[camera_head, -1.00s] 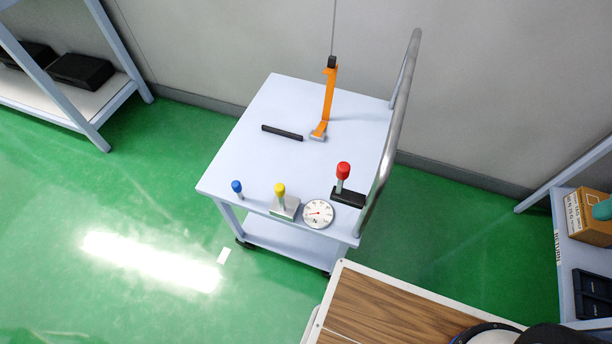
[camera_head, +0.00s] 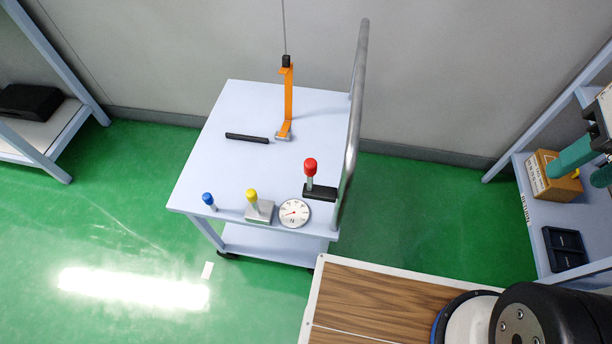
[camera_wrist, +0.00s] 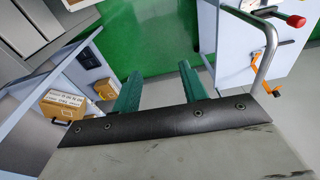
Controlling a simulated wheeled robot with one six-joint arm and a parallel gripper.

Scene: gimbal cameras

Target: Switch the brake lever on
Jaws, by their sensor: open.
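A pale blue cart (camera_head: 215,150) stands against the wall in the head view. No label shows which is the brake lever.
A round white gauge (camera_head: 294,213) and a black bar (camera_head: 247,138) lie on the cart. A curved grey handrail (camera_head: 352,120) rises along its right side. The right shelf holds a cardboard box (camera_head: 546,188) and a black tray (camera_head: 564,248). Green floor lies between cart and shelf.

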